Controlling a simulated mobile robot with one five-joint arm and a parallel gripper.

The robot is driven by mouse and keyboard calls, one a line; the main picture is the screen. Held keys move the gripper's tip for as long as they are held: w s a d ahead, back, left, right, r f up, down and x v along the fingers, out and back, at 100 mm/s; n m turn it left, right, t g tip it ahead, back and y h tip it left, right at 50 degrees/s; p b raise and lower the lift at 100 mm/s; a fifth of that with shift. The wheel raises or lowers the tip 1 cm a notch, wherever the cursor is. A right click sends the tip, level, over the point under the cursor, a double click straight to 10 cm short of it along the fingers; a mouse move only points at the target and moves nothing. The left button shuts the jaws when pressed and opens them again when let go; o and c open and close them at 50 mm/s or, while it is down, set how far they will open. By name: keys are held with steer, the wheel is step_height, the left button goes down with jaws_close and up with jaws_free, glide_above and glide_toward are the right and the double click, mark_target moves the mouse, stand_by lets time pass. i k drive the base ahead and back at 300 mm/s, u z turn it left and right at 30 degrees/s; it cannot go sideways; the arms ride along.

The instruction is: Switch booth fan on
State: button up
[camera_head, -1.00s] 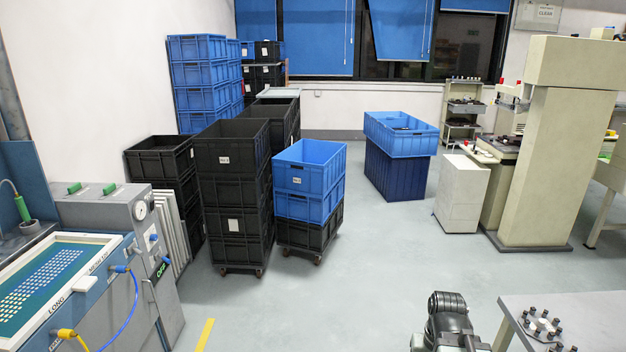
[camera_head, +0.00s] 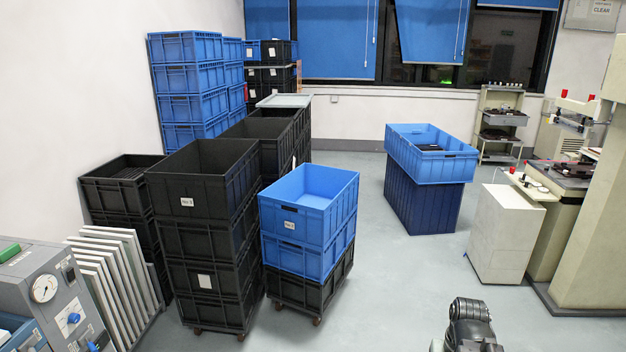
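I see no booth fan or fan switch that I can identify. A grey control panel (camera_head: 40,298) with a round gauge (camera_head: 45,287), a blue knob (camera_head: 73,318) and a green button (camera_head: 9,252) stands at the lower left, cut by the frame edge. Whether any of these belongs to a fan, I cannot tell. A dark part of my arm (camera_head: 468,328) shows at the bottom right, far from the panel. My gripper's fingers are out of view.
Stacked black crates (camera_head: 207,225) and blue crates (camera_head: 310,215) on wheels stand ahead to the left. White framed panels (camera_head: 115,275) lean beside the control panel. A blue bin (camera_head: 430,150) and white cabinet (camera_head: 505,235) stand to the right. Floor (camera_head: 390,285) between them is clear.

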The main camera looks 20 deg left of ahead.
mark_target(72, 275)
steer(key=i, duration=2.5)
steer(key=u, duration=3.4)
steer(key=i, duration=1)
steer(key=z, duration=1.05)
